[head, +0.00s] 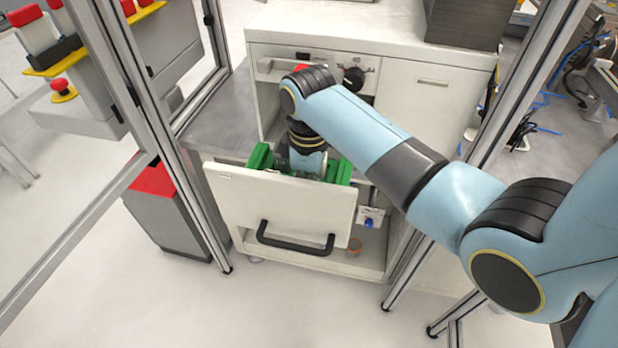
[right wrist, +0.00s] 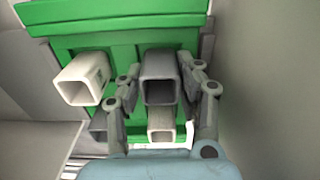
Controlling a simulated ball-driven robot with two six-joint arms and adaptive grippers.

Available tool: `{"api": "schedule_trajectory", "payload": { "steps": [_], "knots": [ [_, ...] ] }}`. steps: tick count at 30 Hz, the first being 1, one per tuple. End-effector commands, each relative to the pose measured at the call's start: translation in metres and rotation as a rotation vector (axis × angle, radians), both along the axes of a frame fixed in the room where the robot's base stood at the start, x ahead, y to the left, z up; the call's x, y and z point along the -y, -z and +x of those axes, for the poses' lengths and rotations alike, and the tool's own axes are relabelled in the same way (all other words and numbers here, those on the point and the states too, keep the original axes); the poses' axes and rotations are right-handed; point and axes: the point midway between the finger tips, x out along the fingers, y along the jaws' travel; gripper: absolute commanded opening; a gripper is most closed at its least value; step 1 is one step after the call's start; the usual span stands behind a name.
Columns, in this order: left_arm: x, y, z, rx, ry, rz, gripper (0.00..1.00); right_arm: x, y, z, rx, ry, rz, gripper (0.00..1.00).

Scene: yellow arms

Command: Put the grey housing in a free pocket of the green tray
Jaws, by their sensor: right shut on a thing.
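The green tray (head: 259,157) sits inside the pulled-out drawer; its green wall and bars also show in the right wrist view (right wrist: 120,14). My right gripper (right wrist: 160,75) is shut on the grey housing (right wrist: 158,92), a square hollow tube, with one finger on each side of it. The housing is over or in the tray; I cannot tell whether it touches the pocket floor. In the head view the drawer front and my arm hide most of the gripper and the housing. My left gripper is not in view.
A pale housing (right wrist: 80,80) stands left of the held one, and another pale one (right wrist: 161,125) is close below it. A darker part (right wrist: 98,128) shows partly behind my finger. The drawer front (head: 280,205) with a black handle (head: 290,244) faces me. Metal frame posts (head: 185,180) stand left and right.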

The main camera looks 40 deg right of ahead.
Motion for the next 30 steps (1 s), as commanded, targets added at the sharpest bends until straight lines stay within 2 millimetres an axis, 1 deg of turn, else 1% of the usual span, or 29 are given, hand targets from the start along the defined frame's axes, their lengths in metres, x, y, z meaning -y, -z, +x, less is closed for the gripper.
{"api": "schedule_trajectory", "payload": {
  "steps": [1,2,6,7,15,17,19,22,30],
  "knots": [
    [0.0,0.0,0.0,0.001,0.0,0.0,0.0,0.0,0.002,0.0,-0.001,0.0,-0.001,0.1],
    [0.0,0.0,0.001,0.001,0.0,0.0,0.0,0.0,0.002,0.0,0.0,0.0,0.0,0.37],
    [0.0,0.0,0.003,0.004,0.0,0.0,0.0,0.0,0.001,0.0,0.0,0.0,0.0,0.55],
    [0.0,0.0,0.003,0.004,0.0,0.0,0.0,0.0,0.001,0.0,0.0,0.0,0.0,0.57],
    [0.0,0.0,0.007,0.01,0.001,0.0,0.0,0.0,0.0,0.0,0.0,0.0,0.0,0.57],
    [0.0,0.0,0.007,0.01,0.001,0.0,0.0,0.0,-0.003,0.0,0.001,0.0,0.0,0.57],
    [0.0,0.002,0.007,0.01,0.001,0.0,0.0,0.0,-0.011,0.001,0.003,0.0,0.0,0.57],
    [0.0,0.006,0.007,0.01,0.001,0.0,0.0,0.0,-0.03,0.001,0.006,0.0,0.0,0.57],
    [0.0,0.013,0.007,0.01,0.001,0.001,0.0,0.001,-0.09,0.001,0.005,0.0,-0.001,0.57]
  ]
}}
